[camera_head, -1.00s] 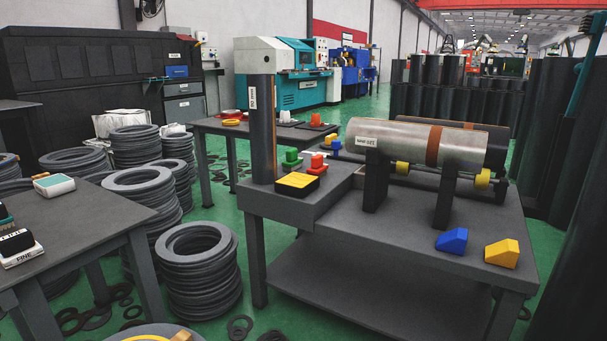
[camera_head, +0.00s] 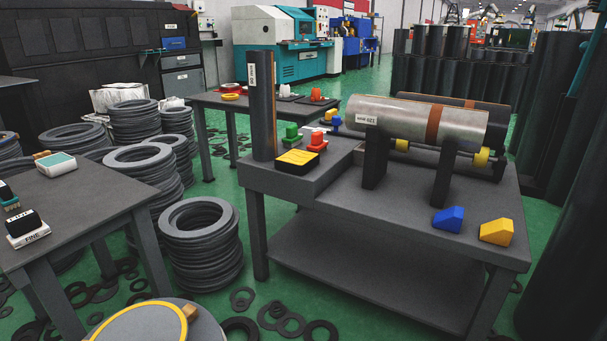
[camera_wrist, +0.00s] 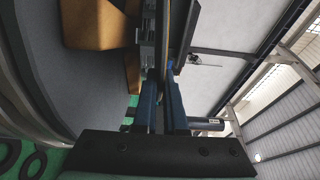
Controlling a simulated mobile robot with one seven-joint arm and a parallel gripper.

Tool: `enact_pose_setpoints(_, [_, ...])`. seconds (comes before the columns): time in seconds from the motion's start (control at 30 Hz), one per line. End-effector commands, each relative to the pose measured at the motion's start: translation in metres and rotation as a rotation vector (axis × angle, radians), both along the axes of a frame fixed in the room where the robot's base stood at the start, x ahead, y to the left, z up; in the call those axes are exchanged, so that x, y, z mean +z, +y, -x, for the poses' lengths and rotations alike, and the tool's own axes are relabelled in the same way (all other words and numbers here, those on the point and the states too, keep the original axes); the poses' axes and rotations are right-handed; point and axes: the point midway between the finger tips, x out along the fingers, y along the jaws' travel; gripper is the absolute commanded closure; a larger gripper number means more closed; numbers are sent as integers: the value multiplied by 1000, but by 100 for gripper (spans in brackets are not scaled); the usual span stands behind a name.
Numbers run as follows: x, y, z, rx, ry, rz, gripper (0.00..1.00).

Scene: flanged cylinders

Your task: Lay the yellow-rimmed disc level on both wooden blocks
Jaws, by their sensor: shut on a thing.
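The yellow-rimmed disc (camera_head: 140,325) shows at the bottom edge of the head view, partly cut off, with a grey face and a yellow band. A wooden block (camera_head: 188,311) shows at its right rim. In the wrist view my gripper (camera_wrist: 163,88) has its blue fingers shut on the thin edge of the disc (camera_wrist: 166,40), seen edge-on. A wooden block (camera_wrist: 93,25) stands left of the disc there, on a grey surface. A smaller wooden piece (camera_wrist: 132,74) shows close to the fingers. Whether the disc touches either block cannot be told. My gripper is outside the head view.
A grey workbench (camera_head: 400,240) carries a metal cylinder (camera_head: 410,122) on supports, a blue wedge (camera_head: 448,219) and a yellow wedge (camera_head: 496,232). A stack of grey rings (camera_head: 200,250) stands on the green floor. A side table (camera_head: 90,205) is at left.

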Motion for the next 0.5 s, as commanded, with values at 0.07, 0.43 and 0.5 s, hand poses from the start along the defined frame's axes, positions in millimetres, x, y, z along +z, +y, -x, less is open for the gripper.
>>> enact_pose_setpoints(0.07, [6,0,-1,1,-8,-8,100])
enact_pose_setpoints(0.43, [6,-1,-1,-2,-8,-8,100])
enact_pose_setpoints(0.5, [8,-6,0,-12,-6,-10,100])
